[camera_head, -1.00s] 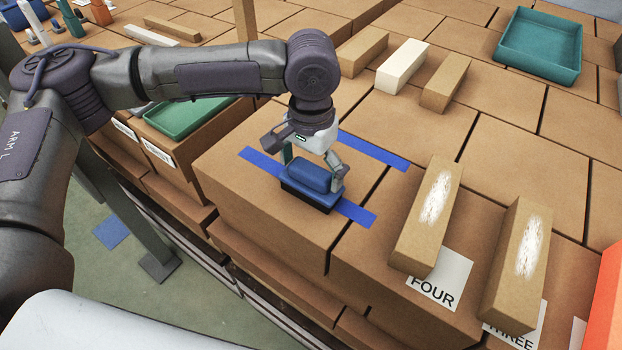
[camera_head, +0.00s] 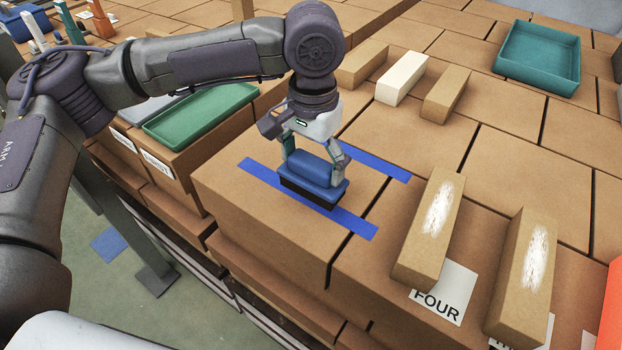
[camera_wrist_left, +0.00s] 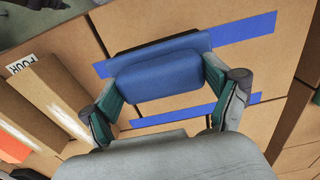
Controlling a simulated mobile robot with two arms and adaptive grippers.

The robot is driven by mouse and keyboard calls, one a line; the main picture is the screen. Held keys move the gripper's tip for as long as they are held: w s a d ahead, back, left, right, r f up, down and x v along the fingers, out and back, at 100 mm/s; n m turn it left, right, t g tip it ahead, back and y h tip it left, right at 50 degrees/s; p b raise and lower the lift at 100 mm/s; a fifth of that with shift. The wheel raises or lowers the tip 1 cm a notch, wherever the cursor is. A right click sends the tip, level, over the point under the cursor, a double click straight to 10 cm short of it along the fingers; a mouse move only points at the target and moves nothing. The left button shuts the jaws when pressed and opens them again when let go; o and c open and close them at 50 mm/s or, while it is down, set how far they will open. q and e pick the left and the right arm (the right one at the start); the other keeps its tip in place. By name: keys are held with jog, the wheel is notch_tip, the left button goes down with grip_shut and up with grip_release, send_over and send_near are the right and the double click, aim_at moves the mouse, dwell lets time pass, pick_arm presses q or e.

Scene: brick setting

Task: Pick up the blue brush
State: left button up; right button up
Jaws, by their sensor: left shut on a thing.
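The blue brush (camera_head: 316,172) has a blue handle block on top and dark bristles below. My left gripper (camera_head: 314,168) is shut on the handle, one finger at each end. In the head view the brush looks a little above the cardboard box top, between two strips of blue tape (camera_head: 352,222). The left wrist view shows the brush (camera_wrist_left: 160,78) between the two green-padded fingers, with its dark base showing along the far edge. My right gripper is not in view.
Bricks with white patches (camera_head: 430,232) lie at the right near a FOUR label (camera_head: 446,290). A white brick (camera_head: 402,72) sits behind between tan ones. A green tray (camera_head: 198,112) stands left and a teal tray (camera_head: 540,55) far right.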

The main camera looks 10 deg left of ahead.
pick_arm(q)
jog(key=w+d+r+b, duration=0.2)
jog(key=d+r, duration=0.4)
jog(key=d, duration=0.5)
jog(key=shift+d+r, duration=0.2)
jog(key=shift+r, duration=0.1)
jog(key=o, duration=0.6)
jog(key=c, duration=0.3)
jog(key=shift+c, duration=0.2)
